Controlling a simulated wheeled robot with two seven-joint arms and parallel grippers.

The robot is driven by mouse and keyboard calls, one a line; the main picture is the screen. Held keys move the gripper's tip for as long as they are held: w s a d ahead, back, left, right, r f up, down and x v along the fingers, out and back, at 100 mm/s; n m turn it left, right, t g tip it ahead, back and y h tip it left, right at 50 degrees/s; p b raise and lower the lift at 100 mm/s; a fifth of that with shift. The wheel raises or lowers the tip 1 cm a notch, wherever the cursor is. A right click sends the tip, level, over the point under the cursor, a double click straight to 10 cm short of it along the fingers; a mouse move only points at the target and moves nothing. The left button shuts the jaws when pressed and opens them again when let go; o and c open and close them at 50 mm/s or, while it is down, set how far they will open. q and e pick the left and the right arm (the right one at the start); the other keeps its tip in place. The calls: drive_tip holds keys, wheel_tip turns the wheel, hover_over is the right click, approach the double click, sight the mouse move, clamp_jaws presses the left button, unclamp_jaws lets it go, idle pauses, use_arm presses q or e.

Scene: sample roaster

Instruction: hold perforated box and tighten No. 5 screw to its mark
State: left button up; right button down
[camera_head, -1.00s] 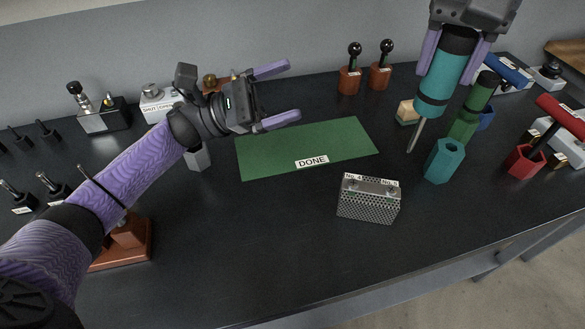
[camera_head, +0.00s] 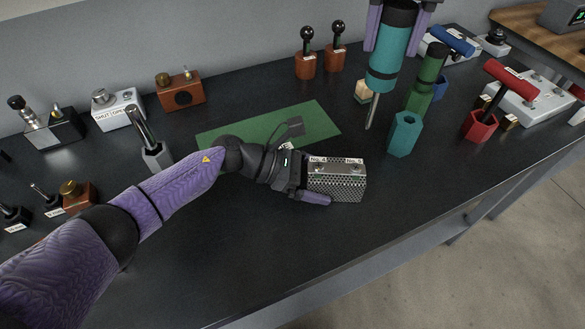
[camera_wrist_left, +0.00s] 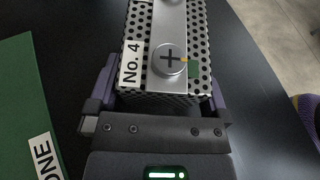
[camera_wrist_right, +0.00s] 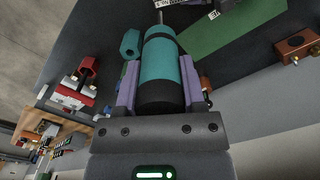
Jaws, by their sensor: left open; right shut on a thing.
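The perforated box (camera_head: 338,184) is a silver metal box with holes, standing on the dark table. In the left wrist view the box (camera_wrist_left: 165,45) shows a "No. 4" label, a cross-head screw (camera_wrist_left: 169,60) and a green mark beside it. The No. 5 label and screw (camera_head: 354,166) are at the far end in the head view. My left gripper (camera_head: 318,178) is open with its fingers on either side of the box. My right gripper (camera_head: 398,15) is shut on a teal screwdriver (camera_head: 388,62), held tip down above the table, behind and right of the box.
A teal hexagonal holder (camera_head: 404,134) and a green-handled tool (camera_head: 427,75) stand right of the box. The red holder (camera_head: 480,126) is farther right. The green DONE mat (camera_head: 312,118) lies behind my left gripper. The table in front of the box is clear.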

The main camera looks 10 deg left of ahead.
use_arm(q)
drive_tip(key=shift+d+f, duration=0.1)
drive_tip(key=shift+d, duration=0.1)
drive_tip(key=c, duration=1.3)
drive_tip(key=o, duration=1.3)
drive_tip(key=shift+r, duration=0.25)
drive_tip(key=c, duration=1.3)
drive_tip(key=shift+o, duration=0.2)
